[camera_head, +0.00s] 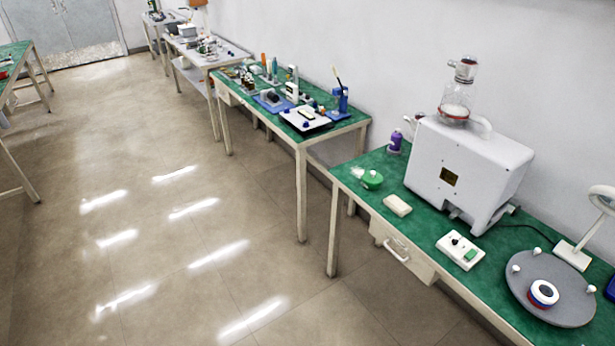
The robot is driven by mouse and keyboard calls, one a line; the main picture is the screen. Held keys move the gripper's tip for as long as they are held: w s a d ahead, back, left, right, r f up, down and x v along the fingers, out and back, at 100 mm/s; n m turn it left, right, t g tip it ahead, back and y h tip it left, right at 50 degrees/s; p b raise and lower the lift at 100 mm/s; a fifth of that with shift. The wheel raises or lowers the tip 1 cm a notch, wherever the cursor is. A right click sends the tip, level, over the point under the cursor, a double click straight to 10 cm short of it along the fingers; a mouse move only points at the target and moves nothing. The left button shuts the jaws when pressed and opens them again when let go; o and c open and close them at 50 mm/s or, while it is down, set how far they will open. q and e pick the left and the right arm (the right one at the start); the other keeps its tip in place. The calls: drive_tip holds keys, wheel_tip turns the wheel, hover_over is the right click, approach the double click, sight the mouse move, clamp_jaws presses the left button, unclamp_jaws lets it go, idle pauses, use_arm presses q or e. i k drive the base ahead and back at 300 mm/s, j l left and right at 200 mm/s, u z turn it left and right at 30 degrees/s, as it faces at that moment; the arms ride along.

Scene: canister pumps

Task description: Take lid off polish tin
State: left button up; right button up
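No thing in view is clearly marked as the polish tin. A small round green container (372,180) sits near the left end of the nearest green-topped bench. A short round item with blue, white and red rings (543,293) sits on a grey round plate (580,308) at the bench's right end. I cannot tell which of these is the tin, or whether either has a separate lid. Neither of my grippers is in view.
The nearest bench (330,169) also holds a white machine with a glass vessel (470,165), a purple bottle (395,141), a cream block (397,205), a control box (460,250) and a lamp stand (578,245). Other cluttered benches stand farther back.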

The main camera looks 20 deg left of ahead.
sight(371, 178)
drive_tip(key=u, duration=0.2)
drive_tip(key=i+j+z, duration=0.1)
drive_tip(key=z, duration=0.35)
drive_tip(key=i+j+z, duration=0.1)
drive_tip(key=z, duration=0.3)
drive_tip(key=j+z, duration=0.2)
drive_tip(key=z, duration=0.25)
drive_tip(key=i+j+z, duration=0.2)
drive_tip(key=j, duration=0.35)
drive_tip(key=j+z, duration=0.25)
drive_tip(key=j, duration=0.9)
drive_tip(key=i+j, duration=0.15)
drive_tip(key=j, duration=0.45)
drive_tip(key=z, duration=0.05)
